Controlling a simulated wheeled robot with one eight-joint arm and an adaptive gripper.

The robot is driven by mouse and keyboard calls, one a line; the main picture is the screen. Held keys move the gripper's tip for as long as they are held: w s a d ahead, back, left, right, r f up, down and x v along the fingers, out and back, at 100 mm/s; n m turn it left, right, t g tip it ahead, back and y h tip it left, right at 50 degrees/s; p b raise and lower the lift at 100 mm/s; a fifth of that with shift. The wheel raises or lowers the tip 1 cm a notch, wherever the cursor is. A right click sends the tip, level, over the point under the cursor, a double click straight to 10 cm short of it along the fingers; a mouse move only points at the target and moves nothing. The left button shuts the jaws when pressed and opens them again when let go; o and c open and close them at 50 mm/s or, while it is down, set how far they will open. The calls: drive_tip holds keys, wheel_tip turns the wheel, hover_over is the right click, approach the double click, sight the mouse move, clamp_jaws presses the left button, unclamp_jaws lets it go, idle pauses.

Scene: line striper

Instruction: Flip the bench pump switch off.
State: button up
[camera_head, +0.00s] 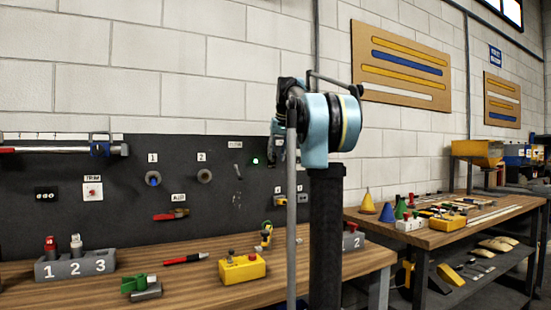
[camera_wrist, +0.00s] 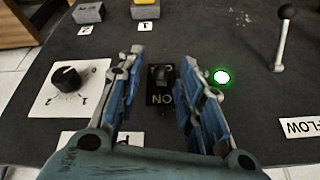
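The small black switch plate (camera_wrist: 161,98) with white lettering is on the dark panel in the wrist view. Its dark toggle (camera_wrist: 161,74) stands in the middle; I cannot clearly tell which way it leans. The lettering near me reads as ON turned over. A round green lamp (camera_wrist: 222,77) beside the switch is lit; it also shows in the head view (camera_head: 255,161). My gripper (camera_wrist: 163,60) is open, with one blue-and-grey finger on each side of the switch and no clear contact. In the head view my arm hides the switch and most of my gripper (camera_head: 277,142).
A black dial (camera_wrist: 67,79) on a white plate and a ball-topped lever (camera_wrist: 283,40) flank the switch. Below the panel, the workbench (camera_head: 190,285) carries a yellow button box (camera_head: 242,268) and a numbered grey block (camera_head: 75,266). A second bench (camera_head: 425,238) stands at right.

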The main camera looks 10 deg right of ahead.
drive_tip(key=shift+w+f, duration=0.15)
drive_tip(key=shift+f, duration=0.15)
drive_tip(key=shift+c, duration=0.6)
clamp_jaws()
drive_tip(key=shift+f, duration=0.1)
drive_tip(key=shift+s+d+f+t+y, duration=0.15)
drive_tip(key=shift+f+t+y, duration=0.45)
drive_tip(key=shift+t, duration=0.95)
drive_tip(key=shift+s+a+f+t+y, duration=0.15)
drive_tip(key=shift+f+t+y, duration=0.45)
drive_tip(key=shift+t, duration=1)
drive_tip(key=shift+s+d+f+t+y, duration=0.25)
drive_tip(key=shift+f+t, duration=0.65)
drive_tip(key=shift+t, duration=0.65)
drive_tip(key=shift+a, duration=0.1)
